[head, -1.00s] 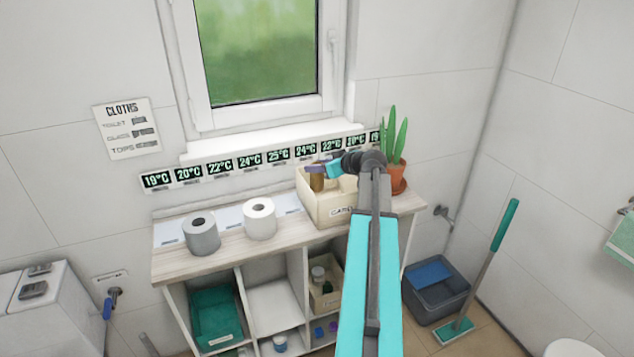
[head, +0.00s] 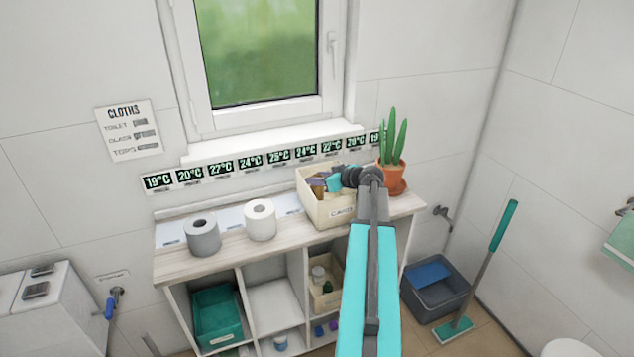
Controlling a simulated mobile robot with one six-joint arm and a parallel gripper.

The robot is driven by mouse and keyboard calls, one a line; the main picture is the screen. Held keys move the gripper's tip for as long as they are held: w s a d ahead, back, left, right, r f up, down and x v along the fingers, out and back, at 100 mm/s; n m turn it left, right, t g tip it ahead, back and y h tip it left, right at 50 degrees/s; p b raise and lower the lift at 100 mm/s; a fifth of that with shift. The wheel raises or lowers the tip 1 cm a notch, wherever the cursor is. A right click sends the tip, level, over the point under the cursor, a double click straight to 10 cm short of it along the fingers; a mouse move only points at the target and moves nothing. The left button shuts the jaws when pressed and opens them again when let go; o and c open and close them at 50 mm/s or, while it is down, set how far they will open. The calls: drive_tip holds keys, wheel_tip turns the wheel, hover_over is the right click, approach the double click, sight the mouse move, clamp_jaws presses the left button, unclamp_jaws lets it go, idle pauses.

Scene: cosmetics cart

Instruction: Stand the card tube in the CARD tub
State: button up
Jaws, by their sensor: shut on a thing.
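The CARD tub (head: 321,217) is a cream open box with a label on its front, standing on the right part of the cabinet top. My gripper (head: 322,181) is at the tub's opening, reaching in from the right, and is shut on the brown card tube (head: 317,189). Only a small upper part of the tube shows; the tub's front wall and my gripper hide the rest. I cannot tell whether its lower end touches the tub's floor.
A grey roll (head: 202,236) and a white roll (head: 260,221) stand left of the tub. A potted cactus (head: 392,178) stands close on the right, beside my wrist. A strip of temperature cards (head: 250,162) runs along the wall behind.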

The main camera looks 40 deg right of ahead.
drive_tip(key=shift+f, duration=0.85)
drive_tip(key=shift+f, duration=0.1)
drive_tip(key=o, duration=0.7)
drive_tip(key=shift+o, duration=0.2)
drive_tip(key=b+v, duration=0.3)
drive_tip(key=v, duration=0.9)
drive_tip(key=shift+r, duration=0.25)
